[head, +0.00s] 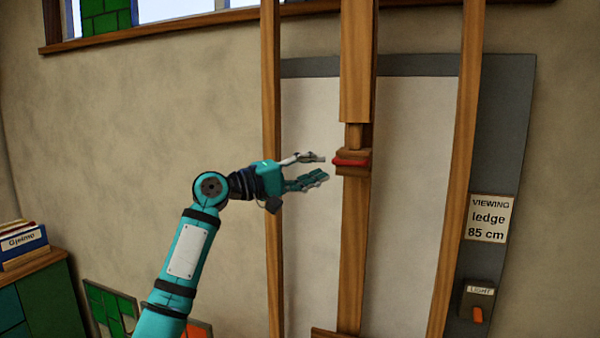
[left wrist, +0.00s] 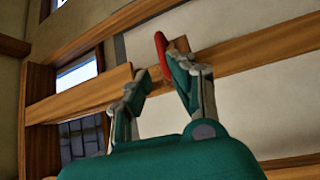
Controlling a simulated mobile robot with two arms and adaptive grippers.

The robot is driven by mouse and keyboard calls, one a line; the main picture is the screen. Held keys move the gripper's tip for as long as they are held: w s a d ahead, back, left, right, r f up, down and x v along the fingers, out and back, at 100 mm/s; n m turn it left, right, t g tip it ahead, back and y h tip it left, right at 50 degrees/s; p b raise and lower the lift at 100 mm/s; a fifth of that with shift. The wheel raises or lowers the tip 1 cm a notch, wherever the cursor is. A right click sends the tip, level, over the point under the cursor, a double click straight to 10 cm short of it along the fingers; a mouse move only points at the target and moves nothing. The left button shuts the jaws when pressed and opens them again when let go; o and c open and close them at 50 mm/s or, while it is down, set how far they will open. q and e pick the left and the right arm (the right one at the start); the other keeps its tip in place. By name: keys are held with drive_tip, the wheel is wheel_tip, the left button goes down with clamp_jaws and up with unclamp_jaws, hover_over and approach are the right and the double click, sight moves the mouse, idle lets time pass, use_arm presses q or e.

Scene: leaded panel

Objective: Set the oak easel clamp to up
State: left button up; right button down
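The oak easel (head: 354,240) stands upright, with a central mast between two side posts. Its clamp (head: 352,155) is a small wooden block on the mast with a red lever (head: 350,162) across its front, lying nearly level. My left gripper (head: 324,167) is open and empty, with its fingers pointing right at the clamp, just left of the red lever. A small gap shows between fingertips and lever. In the left wrist view, the red lever (left wrist: 161,50) appears beside the right finger's tip; I cannot tell whether they touch. My right gripper is not in view.
A sign (head: 488,219) reads "VIEWING ledge 85 cm". Below it is a light switch (head: 478,300) with an orange lever. A cabinet (head: 48,300) with a file box (head: 24,246) stands at left. Glass panels (head: 112,305) lean low against the wall. A window is above.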

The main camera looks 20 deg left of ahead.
use_arm(q)
drive_tip(key=shift+v, duration=1.9)
